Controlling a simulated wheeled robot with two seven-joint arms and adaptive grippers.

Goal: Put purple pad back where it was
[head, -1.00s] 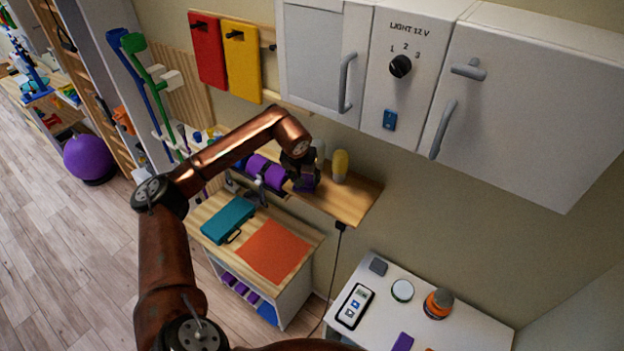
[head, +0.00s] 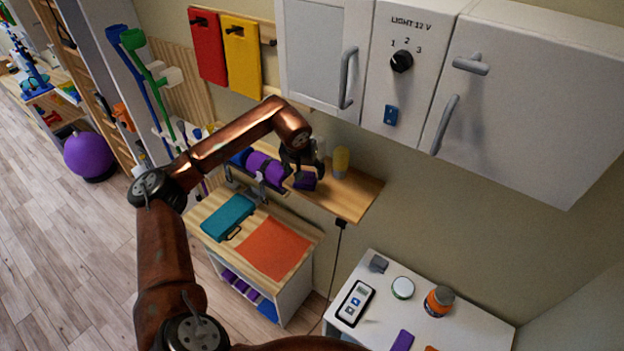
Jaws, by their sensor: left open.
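A purple pad (head: 306,181) rests on the wooden wall shelf (head: 350,203), just right of a purple roll (head: 266,169). My left gripper (head: 303,173) is open and directly above the pad, with its fingers around or just over it; I cannot tell whether they touch it. The gripper hides part of the pad. Another flat purple piece (head: 402,341) lies on the white table (head: 455,325) at the lower right. My right gripper is not in view.
White cabinets (head: 520,110) hang above right. Below is a wooden unit with a teal case (head: 229,217) and an orange mat (head: 272,249). The shelf's right end is clear.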

